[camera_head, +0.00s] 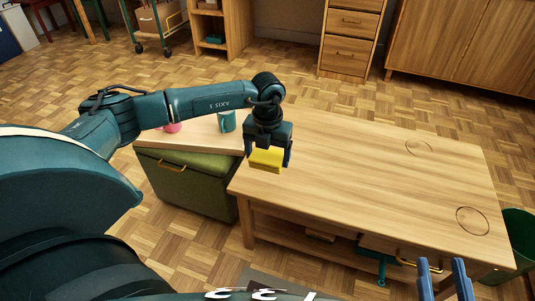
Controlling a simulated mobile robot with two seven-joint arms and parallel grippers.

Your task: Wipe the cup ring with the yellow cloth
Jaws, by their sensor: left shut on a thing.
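A folded yellow cloth (265,160) is held in my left gripper (268,152), which is shut on it and points down over the left end of the wooden table (340,170). I cannot tell whether the cloth touches the tabletop. Two dark rings mark the table: one ring (473,221) near the right front corner, and a fainter ring (418,148) further back. Both lie well to the right of the cloth. My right gripper (442,265) shows at the bottom edge near the right, its two blue fingers apart with nothing between them.
A green storage bench (190,180) with a wooden top stands left of the table. A teal mug (227,121) and a pink item (173,128), partly behind my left arm, are on it. A green bin (522,236) stands at the right. The tabletop between cloth and rings is clear.

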